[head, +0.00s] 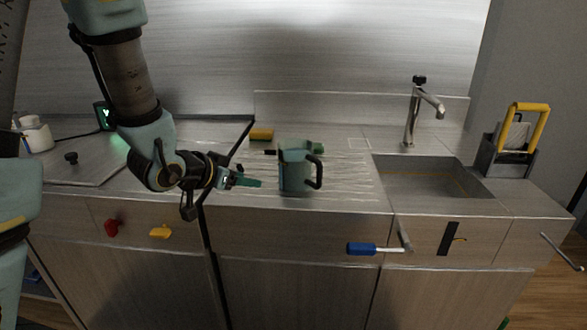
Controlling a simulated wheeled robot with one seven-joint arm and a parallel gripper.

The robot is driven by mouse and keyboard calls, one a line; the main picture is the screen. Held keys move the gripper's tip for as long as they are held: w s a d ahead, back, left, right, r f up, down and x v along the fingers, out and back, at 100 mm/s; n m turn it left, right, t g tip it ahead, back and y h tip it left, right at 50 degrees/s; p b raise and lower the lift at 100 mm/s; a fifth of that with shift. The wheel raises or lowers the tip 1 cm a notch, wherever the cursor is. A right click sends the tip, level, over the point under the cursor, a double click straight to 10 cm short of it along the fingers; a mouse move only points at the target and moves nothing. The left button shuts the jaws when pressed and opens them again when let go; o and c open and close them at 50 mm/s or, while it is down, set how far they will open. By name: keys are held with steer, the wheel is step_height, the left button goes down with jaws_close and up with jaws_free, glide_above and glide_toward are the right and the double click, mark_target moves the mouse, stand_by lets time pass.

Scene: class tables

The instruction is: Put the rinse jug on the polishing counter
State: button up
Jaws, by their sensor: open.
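A teal jug with a dark handle (296,170), which looks like the rinse jug, stands upright on the ribbed drainboard left of the sink. Its handle points right. My gripper (248,182) is open and empty, just left of the jug at about its lower half, with a small gap between fingertips and jug. The counter (225,185) runs under the jug and on to the left. I cannot tell which part of it is the polishing counter.
The sink (430,180) with a tap (412,112) lies right of the jug. A yellow sponge-like block (262,134) and a green item (319,148) lie behind it. A caddy with a yellow handle (510,145) stands far right. A flat panel (80,162) and white bottles (36,134) are at left.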

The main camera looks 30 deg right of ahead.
mark_target(319, 186)
steer(key=s+d+m+g+h, duration=0.1)
steer(key=s+d, duration=0.1)
steer(key=d, duration=0.1)
steer(key=s+d+m+g+h, duration=0.1)
steer(key=s+d, duration=0.2)
steer(key=d, duration=0.1)
steer(key=s+d+m+g+h+p, duration=0.1)
steer(key=s+d, duration=0.2)
steer(key=shift+d+f+g, duration=0.1)
steer(key=shift+d+g, duration=0.05)
steer(key=shift+g, duration=0.15)
steer(key=shift+w+d+f, duration=0.15)
steer(key=shift+d+f, duration=0.1)
steer(key=shift+d, duration=0.3)
steer(key=p+x, duration=0.2)
steer(key=x, duration=0.1)
steer(key=p+x, duration=0.1)
steer(key=shift+d+r, duration=0.2)
steer(key=shift+d, duration=0.2)
steer(key=shift+w+d+f, duration=0.1)
steer(key=shift+d+f, duration=0.1)
steer(key=shift+d, duration=0.05)
jaws_close()
